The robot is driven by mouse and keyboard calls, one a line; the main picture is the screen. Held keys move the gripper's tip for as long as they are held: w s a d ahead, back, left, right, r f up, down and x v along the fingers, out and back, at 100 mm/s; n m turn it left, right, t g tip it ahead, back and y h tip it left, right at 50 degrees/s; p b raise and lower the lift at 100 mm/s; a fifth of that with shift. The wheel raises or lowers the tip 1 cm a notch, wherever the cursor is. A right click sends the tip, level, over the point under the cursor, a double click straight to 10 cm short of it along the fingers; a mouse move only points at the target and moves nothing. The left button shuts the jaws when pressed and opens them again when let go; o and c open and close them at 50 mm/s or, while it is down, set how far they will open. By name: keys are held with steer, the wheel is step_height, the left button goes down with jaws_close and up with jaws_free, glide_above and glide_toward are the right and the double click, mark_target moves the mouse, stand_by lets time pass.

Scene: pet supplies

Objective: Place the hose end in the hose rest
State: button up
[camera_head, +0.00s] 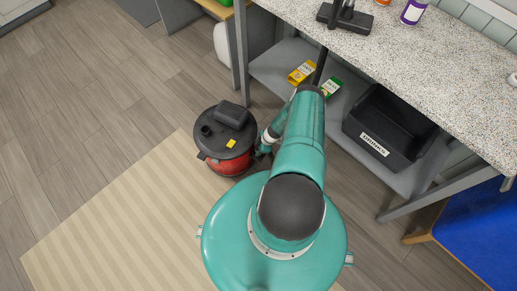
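A round vacuum cleaner (226,140) with a black top and red body stands on the floor left of my arm. A black part sticks up on its lid, and I cannot tell whether this is the hose end. A black fitting with a flat base and a short post (344,17) is on the speckled counter, cut by the top edge; it may be the hose rest. My teal arm reaches up and folds back down toward the vacuum's right side. My gripper (262,150) is close beside the vacuum, small and partly hidden, so its fingers and any grip are unclear.
The speckled counter (420,75) runs along the right above a grey shelf. On the shelf are a yellow box (301,73), a green box (331,88) and a black bin (390,128). A purple bottle (414,12) stands on the counter. A blue panel (480,235) is lower right. Floor at left is clear.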

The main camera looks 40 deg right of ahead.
steer(key=o, duration=0.4)
steer(key=v, duration=1.2)
steer(key=shift+r, duration=0.15)
